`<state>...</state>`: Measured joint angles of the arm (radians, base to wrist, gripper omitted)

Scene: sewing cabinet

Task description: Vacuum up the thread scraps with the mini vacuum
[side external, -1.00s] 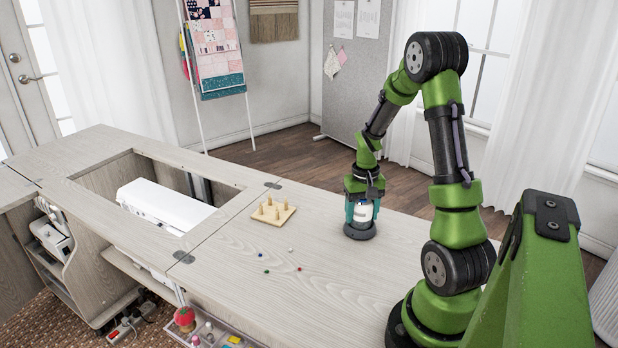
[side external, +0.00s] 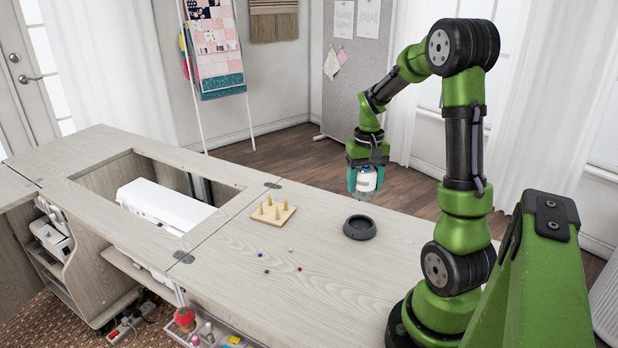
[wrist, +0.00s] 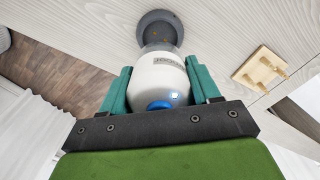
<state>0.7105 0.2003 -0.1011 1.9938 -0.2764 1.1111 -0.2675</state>
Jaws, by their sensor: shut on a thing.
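The mini vacuum (side external: 366,179) is a small white and blue-grey rounded body, held upright between the teal fingers of my gripper (side external: 364,181). It hangs in the air above the cabinet top, apart from its dark round dock (side external: 360,227). In the wrist view the vacuum (wrist: 160,78) shows its white body and a blue button, with my gripper's fingers (wrist: 160,88) on both sides. The dock (wrist: 160,27) shows beyond it. Tiny thread scraps lie on the wood: a red one (side external: 299,268), a dark blue one (side external: 260,254), a green one (side external: 266,271) and a pale one (side external: 290,250).
A wooden spool rack with pegs (side external: 273,214) stands left of the dock, behind the scraps. The white sewing machine (side external: 165,206) sits in the cabinet opening further left. A bin with a red pincushion (side external: 184,318) hangs at the front edge. The cabinet top (side external: 330,300) is otherwise clear.

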